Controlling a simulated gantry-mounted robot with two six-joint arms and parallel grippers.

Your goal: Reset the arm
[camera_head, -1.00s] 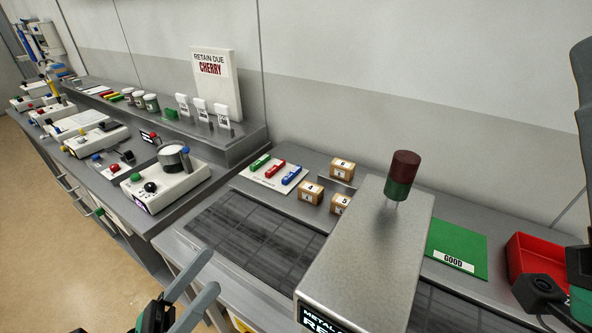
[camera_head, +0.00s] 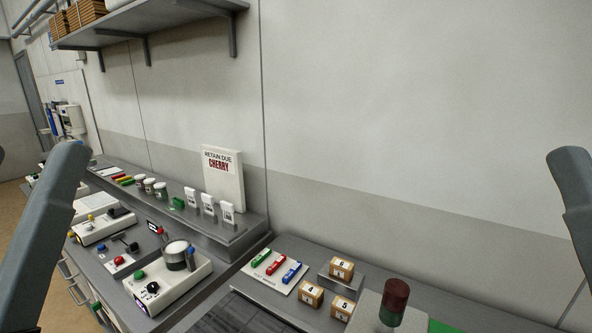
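Two grey parts of my own arms show at the edges of the view, one at the left and one at the right. My gripper fingertips cannot be made out in this view, and I see nothing held. The task names no separate object.
A bench below holds numbered boxes (camera_head: 341,269), a tray of coloured bars (camera_head: 275,272) and a grey machine with a red-green lamp (camera_head: 394,302). A white sign (camera_head: 223,178) stands on a ledge. A shelf (camera_head: 150,25) hangs upper left. The wall right of it is bare.

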